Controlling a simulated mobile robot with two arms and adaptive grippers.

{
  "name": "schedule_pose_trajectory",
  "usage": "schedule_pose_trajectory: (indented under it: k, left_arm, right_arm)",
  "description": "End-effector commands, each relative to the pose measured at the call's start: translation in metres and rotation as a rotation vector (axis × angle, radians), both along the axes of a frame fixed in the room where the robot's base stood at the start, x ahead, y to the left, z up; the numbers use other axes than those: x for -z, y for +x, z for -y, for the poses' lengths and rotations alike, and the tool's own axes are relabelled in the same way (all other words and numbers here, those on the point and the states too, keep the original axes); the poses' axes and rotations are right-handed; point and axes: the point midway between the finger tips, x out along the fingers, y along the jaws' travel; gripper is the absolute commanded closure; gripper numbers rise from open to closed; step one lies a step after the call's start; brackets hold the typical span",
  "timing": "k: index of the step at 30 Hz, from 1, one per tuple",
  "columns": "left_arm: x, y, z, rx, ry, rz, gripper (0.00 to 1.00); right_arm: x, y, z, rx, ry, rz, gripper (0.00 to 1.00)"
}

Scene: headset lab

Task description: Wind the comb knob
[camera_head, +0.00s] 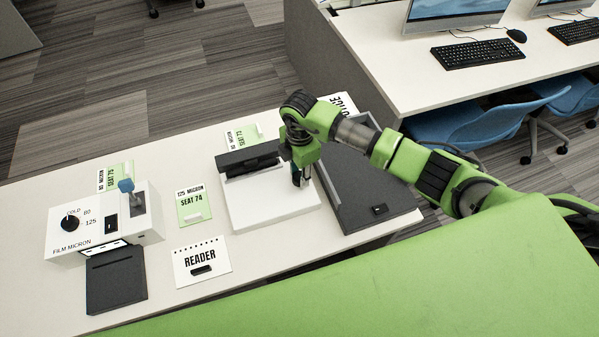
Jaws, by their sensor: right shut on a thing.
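The white machine (262,212) with a black bar (236,165) along its back stands mid-table. My right gripper (301,181) points down at the right end of this machine, beside the end of the bar. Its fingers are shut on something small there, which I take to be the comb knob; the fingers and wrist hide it. I cannot tell how far the knob is turned. My left gripper is out of view.
A white laminator (88,225) with a dial and blue-tipped lever stands left, a black tray (116,280) before it. A READER card (202,262) and green SEAT 74 card (193,205) lie between. A dark grey tray (362,190) sits close right of the machine.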

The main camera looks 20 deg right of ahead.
Motion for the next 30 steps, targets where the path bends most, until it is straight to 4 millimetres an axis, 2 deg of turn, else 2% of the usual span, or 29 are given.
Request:
schedule_pose_trajectory:
  k: [8, 9, 11, 23, 26, 30]
  left_arm:
    - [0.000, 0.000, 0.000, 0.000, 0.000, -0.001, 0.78]
    - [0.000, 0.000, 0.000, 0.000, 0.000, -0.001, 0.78]
    - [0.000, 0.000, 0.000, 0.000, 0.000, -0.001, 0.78]
    - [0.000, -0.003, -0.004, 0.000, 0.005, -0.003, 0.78]
    - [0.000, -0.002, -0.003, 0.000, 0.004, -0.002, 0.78]
    - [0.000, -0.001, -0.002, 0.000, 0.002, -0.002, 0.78]
  right_arm:
    - [0.000, 0.001, 0.001, 0.002, -0.003, 0.002, 0.93]
    - [0.000, 0.001, 0.001, 0.001, -0.003, 0.002, 0.69]
    - [0.000, 0.001, 0.001, 0.001, -0.003, 0.002, 0.54]
    - [-0.004, 0.001, 0.000, 0.000, 0.000, 0.002, 0.54]
    - [-0.015, 0.001, 0.001, 0.000, 0.000, 0.003, 0.54]
    - [-0.043, 0.002, 0.000, -0.001, 0.000, 0.005, 0.54]
